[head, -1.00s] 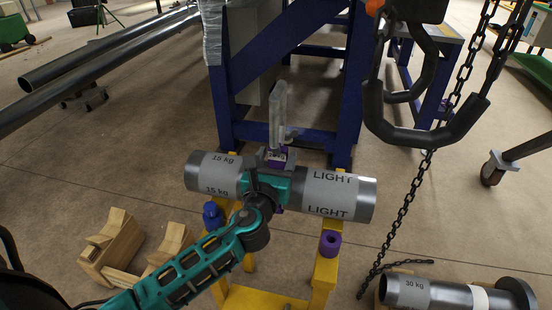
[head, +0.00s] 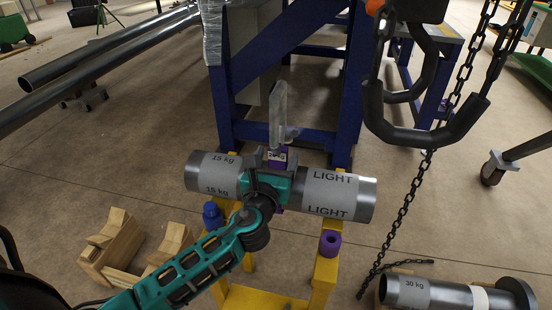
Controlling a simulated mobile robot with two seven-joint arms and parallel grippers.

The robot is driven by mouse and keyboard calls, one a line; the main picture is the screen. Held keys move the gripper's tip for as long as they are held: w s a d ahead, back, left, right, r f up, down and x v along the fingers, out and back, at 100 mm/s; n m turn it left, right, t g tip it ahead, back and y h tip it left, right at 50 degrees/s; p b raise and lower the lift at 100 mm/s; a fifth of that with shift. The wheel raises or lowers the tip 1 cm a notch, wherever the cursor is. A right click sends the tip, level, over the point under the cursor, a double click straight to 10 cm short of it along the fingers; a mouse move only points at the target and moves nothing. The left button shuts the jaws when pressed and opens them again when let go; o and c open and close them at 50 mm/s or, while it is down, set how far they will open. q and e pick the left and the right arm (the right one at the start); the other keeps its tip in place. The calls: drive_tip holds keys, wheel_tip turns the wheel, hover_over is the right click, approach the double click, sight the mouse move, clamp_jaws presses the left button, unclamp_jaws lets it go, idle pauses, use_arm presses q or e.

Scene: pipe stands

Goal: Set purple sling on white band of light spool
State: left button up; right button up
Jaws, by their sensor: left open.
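The light spool (head: 334,190) is a dark metal pipe with grey "15 kg" and "LIGHT" labels. It lies across a yellow stand. The purple sling (head: 277,157) shows at the top of the spool's middle, with a pale grey upright loop (head: 278,112) above it. A little purple also shows under the spool. My left gripper (head: 276,163) is open at the sling, in front of the spool's middle. It hides the white band and most of the sling, so I cannot tell how the sling sits on the band. My right gripper is not in view.
The yellow stand (head: 325,270) carries a blue knob (head: 212,214) and a purple roller (head: 330,243). A black hook (head: 425,135) and chain (head: 412,190) hang at right. Wooden blocks (head: 112,245) lie at left, a 30 kg spool (head: 440,293) at lower right. A blue frame (head: 225,100) stands behind.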

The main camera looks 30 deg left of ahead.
use_arm(q)
drive_tip(key=o, duration=0.5)
drive_tip(key=shift+f, duration=0.1)
drive_tip(key=shift+v, duration=1.45)
drive_tip(key=shift+p+v, duration=0.4)
drive_tip(key=shift+v, duration=2.7)
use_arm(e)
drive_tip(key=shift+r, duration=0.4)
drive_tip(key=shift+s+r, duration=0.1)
